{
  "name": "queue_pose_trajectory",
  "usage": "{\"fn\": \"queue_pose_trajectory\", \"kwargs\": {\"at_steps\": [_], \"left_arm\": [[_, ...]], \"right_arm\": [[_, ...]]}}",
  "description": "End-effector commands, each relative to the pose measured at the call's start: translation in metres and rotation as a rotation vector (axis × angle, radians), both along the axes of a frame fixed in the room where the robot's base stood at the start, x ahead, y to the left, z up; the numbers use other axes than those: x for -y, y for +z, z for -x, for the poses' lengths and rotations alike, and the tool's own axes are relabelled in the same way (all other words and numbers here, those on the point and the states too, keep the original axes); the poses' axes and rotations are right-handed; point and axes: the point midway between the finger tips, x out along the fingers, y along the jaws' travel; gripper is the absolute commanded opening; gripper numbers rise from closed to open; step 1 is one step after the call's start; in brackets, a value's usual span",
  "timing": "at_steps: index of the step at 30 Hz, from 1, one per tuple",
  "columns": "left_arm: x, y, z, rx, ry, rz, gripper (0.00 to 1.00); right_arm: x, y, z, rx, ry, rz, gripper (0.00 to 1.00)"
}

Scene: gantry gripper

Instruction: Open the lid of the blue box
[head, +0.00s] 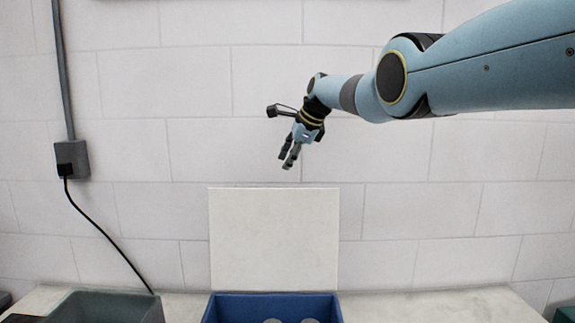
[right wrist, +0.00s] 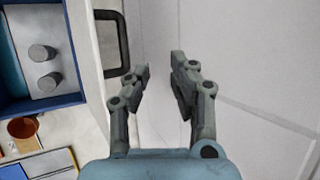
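The blue box (head: 272,296) is at the bottom centre of the head view, cut off by the lower edge. Its white lid (head: 274,240) stands upright behind the opening, in front of the tiled wall. The open box (right wrist: 68,97) also shows at the left of the right wrist view. A dark handle (right wrist: 128,50) shows beside the lid there. My right gripper (head: 287,160) is in the air above the lid's top edge, pointing down. In the right wrist view its fingers (right wrist: 160,68) are apart with nothing between them, clear of the handle. My left gripper is not in view.
Two grey cylinders (right wrist: 48,82) are inside the box. A grey-green bin (head: 105,306) stands left of the box. A wall outlet (head: 71,160) with a hanging black cable is at the left. The counter right of the box is clear.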

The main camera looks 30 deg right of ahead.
Motion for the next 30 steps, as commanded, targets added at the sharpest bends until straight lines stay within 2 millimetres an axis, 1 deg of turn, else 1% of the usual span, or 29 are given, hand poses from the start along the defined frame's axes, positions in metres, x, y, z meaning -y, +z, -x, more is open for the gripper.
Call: {"fn": "queue_pose_trajectory", "kwargs": {"at_steps": [6,17,21,26,30], "left_arm": [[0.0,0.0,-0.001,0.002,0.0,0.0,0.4],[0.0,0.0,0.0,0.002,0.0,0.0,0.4],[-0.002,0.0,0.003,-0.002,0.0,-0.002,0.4],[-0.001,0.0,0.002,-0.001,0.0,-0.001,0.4],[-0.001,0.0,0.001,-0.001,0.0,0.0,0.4]], "right_arm": [[0.007,0.015,0.001,0.0,0.003,-0.001,0.23],[0.007,0.016,0.002,-0.001,0.004,-0.001,0.23],[0.007,0.017,0.002,-0.001,0.004,-0.001,0.23],[0.009,0.022,0.004,0.001,0.002,-0.002,0.23],[0.011,0.032,0.01,0.002,0.003,-0.001,0.23]]}}
